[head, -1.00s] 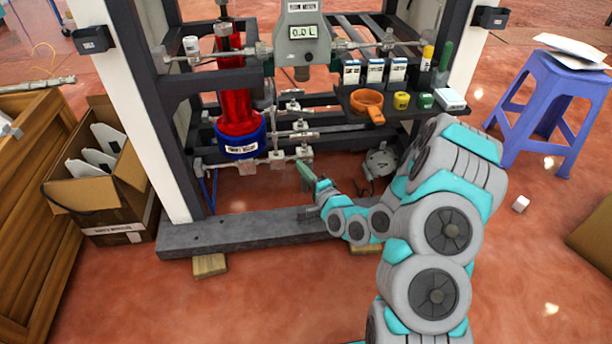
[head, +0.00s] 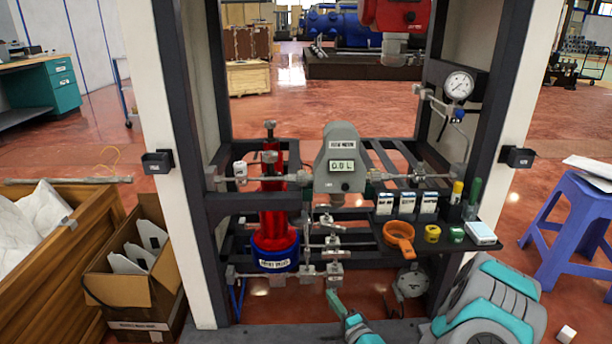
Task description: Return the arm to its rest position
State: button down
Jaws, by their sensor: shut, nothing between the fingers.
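My grey and teal arm (head: 490,305) is in the lower right of the head view, in front of the dispenser frame. My gripper (head: 334,300) shows at the bottom middle, pointing up and left. Its fingers are together, with nothing seen between them. It appears just below the valve pipes (head: 333,272); the picture does not show clearly whether it touches them. The lower part of the arm is cut off by the bottom edge.
The frame holds a red and blue cylinder (head: 277,215), a meter reading 0.0 L (head: 341,160) and a shelf (head: 425,247) with small items. A cardboard box (head: 130,287) stands left, a purple stool (head: 572,225) right. Open red floor lies between frame and stool.

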jog(key=s+d+r+n+g+h+p, duration=0.1)
jog(key=s+d+r+n+g+h, duration=0.25)
jog(key=s+r+n+g, duration=0.4)
jog(key=s+d+r+n+g+h+p, duration=0.1)
jog(key=s+d+r+n+g+h, duration=0.3)
jog(key=s, duration=0.6)
jog(key=s+a+r+g, duration=0.1)
jog(key=s+r+g, duration=0.2)
jog(key=s, duration=0.9)
jog(key=s+a+r+n+g, duration=0.1)
jog(key=s+r+g, duration=0.2)
jog(key=s+r, duration=0.6)
jog(key=s+p, duration=0.1)
jog(key=s, duration=0.3)
jog(key=shift+a+r+y, duration=0.15)
jog(key=shift+r+y, duration=0.1)
jog(key=shift+y, duration=0.1)
jog(key=shift+n+g, duration=0.25)
